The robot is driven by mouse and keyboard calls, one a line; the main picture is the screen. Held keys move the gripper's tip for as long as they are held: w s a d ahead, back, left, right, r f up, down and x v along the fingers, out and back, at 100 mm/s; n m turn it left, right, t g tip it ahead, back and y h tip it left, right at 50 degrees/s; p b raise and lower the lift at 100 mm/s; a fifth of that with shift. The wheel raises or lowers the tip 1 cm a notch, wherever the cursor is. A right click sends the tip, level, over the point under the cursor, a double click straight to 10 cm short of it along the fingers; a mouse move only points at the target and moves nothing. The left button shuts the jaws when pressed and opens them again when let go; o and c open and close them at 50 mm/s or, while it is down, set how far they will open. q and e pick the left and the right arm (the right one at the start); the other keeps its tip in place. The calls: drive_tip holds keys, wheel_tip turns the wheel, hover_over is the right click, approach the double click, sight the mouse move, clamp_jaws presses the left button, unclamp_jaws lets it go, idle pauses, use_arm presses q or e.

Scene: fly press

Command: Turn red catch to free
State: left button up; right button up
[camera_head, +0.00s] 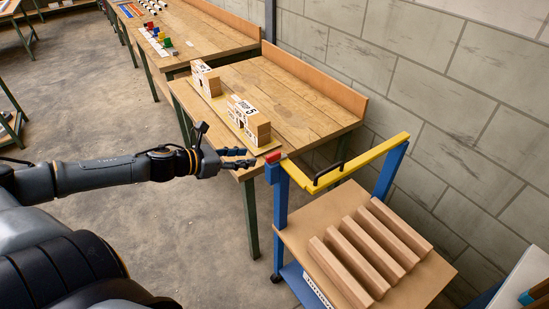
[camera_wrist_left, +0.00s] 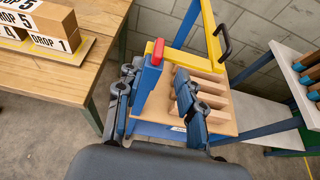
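The red catch (camera_head: 272,156) sits on top of a blue post at the left front of a blue cart. It meets the left end of a yellow bar (camera_head: 352,166). In the left wrist view the red catch (camera_wrist_left: 157,51) stands upright on the blue post, beyond my fingertips. My left gripper (camera_head: 250,158) is open, its fingers pointing at the catch from the left with a small gap. In the left wrist view my left gripper (camera_wrist_left: 158,90) has a finger on each side of the post. Contact cannot be told. My right gripper is out of view.
A black handle (camera_head: 328,176) stands on the yellow bar. Several wooden bars (camera_head: 370,250) lie on the cart's top. A workbench (camera_head: 290,95) with boxes (camera_head: 247,120) is behind the gripper. A block wall is at the right, and open floor is at the left.

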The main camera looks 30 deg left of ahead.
sight(272, 154)
use_arm(q)
drive_tip(key=p+x, duration=0.2)
drive_tip(key=x, duration=0.8)
drive_tip(key=shift+a+p, duration=0.1)
drive_tip(key=shift+p, duration=0.25)
drive_tip(key=shift+w+d+f, duration=0.25)
drive_tip(key=shift+w, duration=0.3)
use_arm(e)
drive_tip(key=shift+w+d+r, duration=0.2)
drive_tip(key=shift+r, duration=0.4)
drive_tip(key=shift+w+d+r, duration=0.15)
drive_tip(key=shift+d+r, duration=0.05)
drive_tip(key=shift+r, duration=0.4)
use_arm(q)
drive_tip(key=shift+c, duration=0.2)
clamp_jaws()
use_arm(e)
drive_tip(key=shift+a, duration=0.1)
